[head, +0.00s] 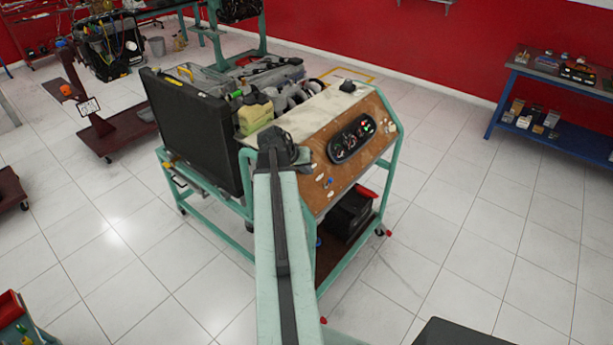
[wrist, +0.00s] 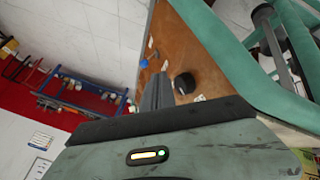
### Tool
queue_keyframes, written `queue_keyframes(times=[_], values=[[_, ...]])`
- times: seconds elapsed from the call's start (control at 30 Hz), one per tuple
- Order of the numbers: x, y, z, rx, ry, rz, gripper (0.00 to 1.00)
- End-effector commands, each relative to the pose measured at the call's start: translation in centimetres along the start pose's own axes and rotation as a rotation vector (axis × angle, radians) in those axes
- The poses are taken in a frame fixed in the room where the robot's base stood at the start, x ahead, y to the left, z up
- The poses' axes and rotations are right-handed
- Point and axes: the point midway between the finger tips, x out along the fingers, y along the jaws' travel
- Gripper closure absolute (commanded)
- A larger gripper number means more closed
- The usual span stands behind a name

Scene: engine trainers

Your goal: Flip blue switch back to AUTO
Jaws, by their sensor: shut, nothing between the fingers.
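The blue switch (head: 330,182) is a small blue spot on the lower left part of the brown control panel (head: 346,107). In the wrist view the blue switch (wrist: 144,63) shows near the panel's edge, left of the fingertips. My gripper (wrist: 159,76) is shut and empty, its fingers pointing at the panel. In the head view my gripper is mostly hidden by my arm, at the panel's left side. The fingers look apart from the switch; the exact gap cannot be told. The switch's position and its labels are too small to read.
A black round knob (wrist: 184,84) sits right of the fingertips in the wrist view. A gauge cluster (head: 351,139) is higher on the panel. A green frame (head: 389,172) carries the trainer, with a black radiator (head: 190,130) at its left. Open tiled floor lies to the right.

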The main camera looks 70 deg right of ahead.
Motion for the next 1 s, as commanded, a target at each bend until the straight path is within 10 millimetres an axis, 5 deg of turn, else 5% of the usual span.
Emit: queue_keyframes(times=[0.03, 0.27, 0.5, 1.0], values=[[2.1, -0.4, 0.3, 0.002, -0.001, 0.001, 1.0], [6.9, -0.3, 0.3, 0.002, 0.0, 0.0, 1.0], [8.5, 2.2, 0.2, 0.001, 0.0, 0.0, 1.0], [8.6, 2.5, 0.3, 0.004, 0.001, -0.002, 1.0]])
